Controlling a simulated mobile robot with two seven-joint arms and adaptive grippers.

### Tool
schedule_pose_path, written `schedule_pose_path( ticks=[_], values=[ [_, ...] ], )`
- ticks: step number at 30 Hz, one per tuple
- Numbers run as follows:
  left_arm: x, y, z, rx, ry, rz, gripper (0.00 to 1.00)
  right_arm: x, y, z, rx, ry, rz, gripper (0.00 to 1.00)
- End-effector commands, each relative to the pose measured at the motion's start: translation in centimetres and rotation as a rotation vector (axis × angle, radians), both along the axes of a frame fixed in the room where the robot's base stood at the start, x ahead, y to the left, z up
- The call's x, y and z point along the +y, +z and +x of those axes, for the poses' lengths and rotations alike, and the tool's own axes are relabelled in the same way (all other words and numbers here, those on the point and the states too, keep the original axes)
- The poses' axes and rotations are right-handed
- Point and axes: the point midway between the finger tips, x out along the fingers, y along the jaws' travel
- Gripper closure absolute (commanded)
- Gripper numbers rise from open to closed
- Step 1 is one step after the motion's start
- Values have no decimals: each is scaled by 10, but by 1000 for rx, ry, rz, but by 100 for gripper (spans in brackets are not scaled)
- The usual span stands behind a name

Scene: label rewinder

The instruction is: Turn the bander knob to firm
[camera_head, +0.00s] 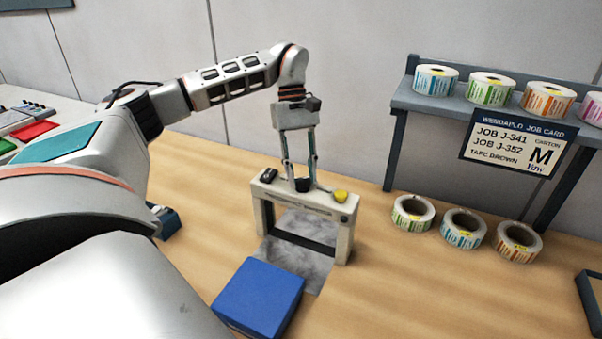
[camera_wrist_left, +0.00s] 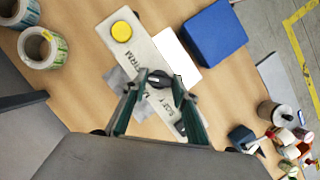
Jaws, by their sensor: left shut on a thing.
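The bander (camera_head: 347,215) is a pale arch-shaped machine standing on the wooden table in the head view. Its top carries a yellow button (camera_head: 340,196) at the right and a dark block (camera_head: 269,175) at the left. My left gripper (camera_head: 303,183) reaches down from above, shut on the black knob (camera_wrist_left: 158,79) in the middle of the top. In the left wrist view the fingers (camera_wrist_left: 160,97) stand on either side of the knob. The word FIRM (camera_wrist_left: 134,70) is printed near the yellow button (camera_wrist_left: 122,31); other lettering toward the far end is partly hidden. My right gripper is not in view.
A blue box (camera_head: 258,297) lies in front of the bander. Label rolls (camera_head: 412,212) stand on the table to the right, and more rolls (camera_head: 436,79) are on a grey shelf (camera_head: 420,101) with a job card (camera_head: 516,143). Bare table lies between bander and rolls.

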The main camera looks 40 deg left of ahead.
Motion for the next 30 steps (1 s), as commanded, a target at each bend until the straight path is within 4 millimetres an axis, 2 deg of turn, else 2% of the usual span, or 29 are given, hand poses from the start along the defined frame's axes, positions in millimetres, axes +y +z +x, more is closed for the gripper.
schedule_pose_path(
  ticks=[12,30],
  values=[
    [-1,2,2,-6,-211,0,94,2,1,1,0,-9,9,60],
    [-1,2,2,-6,-249,-1,94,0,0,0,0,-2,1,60]
  ],
)
